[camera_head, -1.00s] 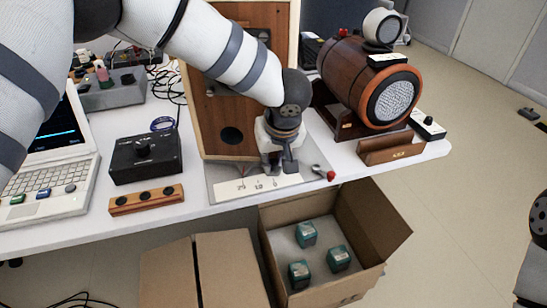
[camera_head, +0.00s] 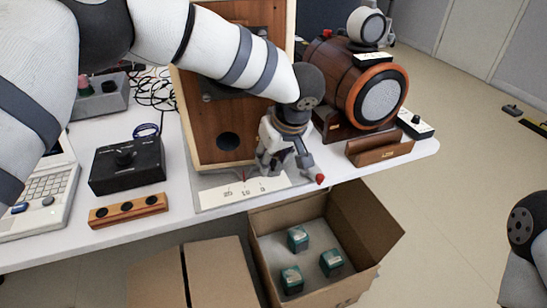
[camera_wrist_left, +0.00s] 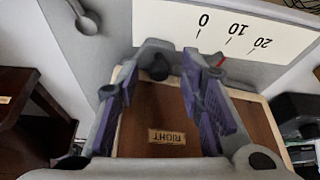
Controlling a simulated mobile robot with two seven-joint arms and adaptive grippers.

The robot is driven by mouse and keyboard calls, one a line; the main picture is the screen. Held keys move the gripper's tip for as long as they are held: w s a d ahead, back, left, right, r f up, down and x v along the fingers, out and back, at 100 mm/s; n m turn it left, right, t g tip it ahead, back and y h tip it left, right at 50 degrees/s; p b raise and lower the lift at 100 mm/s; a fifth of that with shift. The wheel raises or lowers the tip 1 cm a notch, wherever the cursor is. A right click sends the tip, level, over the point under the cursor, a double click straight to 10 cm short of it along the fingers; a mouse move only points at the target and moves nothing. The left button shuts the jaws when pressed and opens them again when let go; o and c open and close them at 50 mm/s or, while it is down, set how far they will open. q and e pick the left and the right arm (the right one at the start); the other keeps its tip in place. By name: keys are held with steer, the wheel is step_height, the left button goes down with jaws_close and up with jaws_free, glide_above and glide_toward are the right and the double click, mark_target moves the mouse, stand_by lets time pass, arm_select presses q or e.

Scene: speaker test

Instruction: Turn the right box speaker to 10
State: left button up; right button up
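The right box speaker (camera_head: 190,125) is a tall wooden box on a grey base plate. Its panel with an upside-down RIGHT label (camera_wrist_left: 167,137) shows in the wrist view. A white scale card (camera_head: 215,196) lies in front of it, with marks 0, 10 and 20 clear in the wrist view. A small red pointer (camera_wrist_left: 219,61) shows near the 10 side of the card; its exact reading is unclear. My left gripper (camera_head: 285,172) is open by the speaker's front right corner, its fingers (camera_wrist_left: 172,65) spread with nothing held. My right gripper is outside the views.
A round wooden speaker (camera_head: 345,75) stands to the right. A black control box (camera_head: 125,175) and laptop (camera_head: 40,195) are left. An open carton (camera_head: 375,225) with teal boxes sits below the table edge.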

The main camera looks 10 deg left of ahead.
arm_select(q)
steer(key=v, duration=1.2)
steer(key=shift+s, duration=0.1)
